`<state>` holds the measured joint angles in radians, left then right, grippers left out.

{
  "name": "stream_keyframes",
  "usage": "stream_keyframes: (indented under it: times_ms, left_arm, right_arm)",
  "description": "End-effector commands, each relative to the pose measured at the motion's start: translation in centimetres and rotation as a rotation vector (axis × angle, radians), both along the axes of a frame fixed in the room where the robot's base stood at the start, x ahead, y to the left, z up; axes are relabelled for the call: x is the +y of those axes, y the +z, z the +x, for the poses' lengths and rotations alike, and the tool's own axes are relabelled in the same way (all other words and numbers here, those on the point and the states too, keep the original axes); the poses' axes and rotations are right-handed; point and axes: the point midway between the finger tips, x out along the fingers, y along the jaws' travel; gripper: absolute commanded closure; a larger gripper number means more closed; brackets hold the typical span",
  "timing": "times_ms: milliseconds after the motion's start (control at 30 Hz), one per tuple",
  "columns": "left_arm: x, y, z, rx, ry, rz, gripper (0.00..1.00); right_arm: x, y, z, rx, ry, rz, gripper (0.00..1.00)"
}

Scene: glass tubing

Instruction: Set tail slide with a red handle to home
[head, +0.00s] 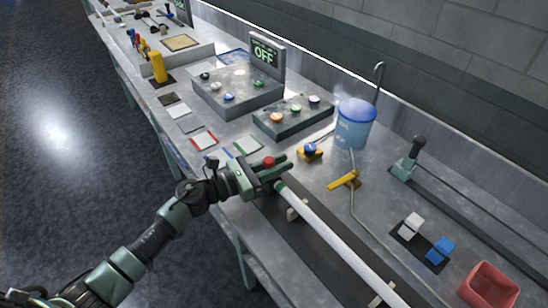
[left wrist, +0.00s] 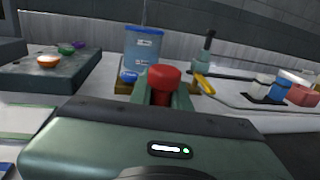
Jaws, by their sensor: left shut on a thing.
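The red handle (head: 269,161) is a round red knob at the near end of the dark rail (head: 310,243). In the left wrist view the red knob (left wrist: 163,76) stands upright between my green fingers. My left gripper (head: 281,163) is shut on this handle and hides most of the slide body below it. A long white tube (head: 330,237) lies along the rail, with a green end close to the gripper. Whether the tube touches the slide cannot be told. My right gripper is out of view.
Behind the gripper are a small yellow block with a blue knob (head: 310,149), a yellow valve handle (head: 344,181) and a blue-lidded container (head: 355,122). A green lever (head: 407,163) stands on another rail. Button boxes (head: 293,115) and a red bin (head: 490,288) flank the area.

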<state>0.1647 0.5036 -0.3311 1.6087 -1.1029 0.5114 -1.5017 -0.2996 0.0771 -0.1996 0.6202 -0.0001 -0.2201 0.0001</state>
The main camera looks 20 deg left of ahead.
Motion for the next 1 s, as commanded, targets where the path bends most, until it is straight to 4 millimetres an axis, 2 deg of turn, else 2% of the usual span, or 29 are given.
stream_keyframes:
  times_ms: [167, 200, 233, 267, 633, 1000]
  left_arm:
    - [-0.1, 0.1, 0.0, -0.001, -0.003, -0.001, 1.0]
    - [-0.1, 0.1, 0.0, -0.001, -0.003, -0.001, 0.71]
    - [-0.1, 0.1, 0.0, -0.001, -0.003, -0.001, 0.63]
    - [-0.1, 0.1, 0.0, -0.001, -0.003, -0.001, 0.6]
    - [0.4, -0.1, -0.3, -0.001, -0.001, 0.001, 0.6]
    - [4.6, -0.3, -4.3, 0.0, -0.001, 0.001, 0.6]
  right_arm:
    - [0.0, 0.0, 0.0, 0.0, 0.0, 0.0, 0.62]
    - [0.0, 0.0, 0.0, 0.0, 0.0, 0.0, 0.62]
    - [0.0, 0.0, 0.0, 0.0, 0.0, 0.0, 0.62]
    - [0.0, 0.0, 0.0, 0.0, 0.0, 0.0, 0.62]
    - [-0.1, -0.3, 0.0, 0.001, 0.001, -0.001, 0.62]
    - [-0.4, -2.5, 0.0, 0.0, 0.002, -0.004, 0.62]
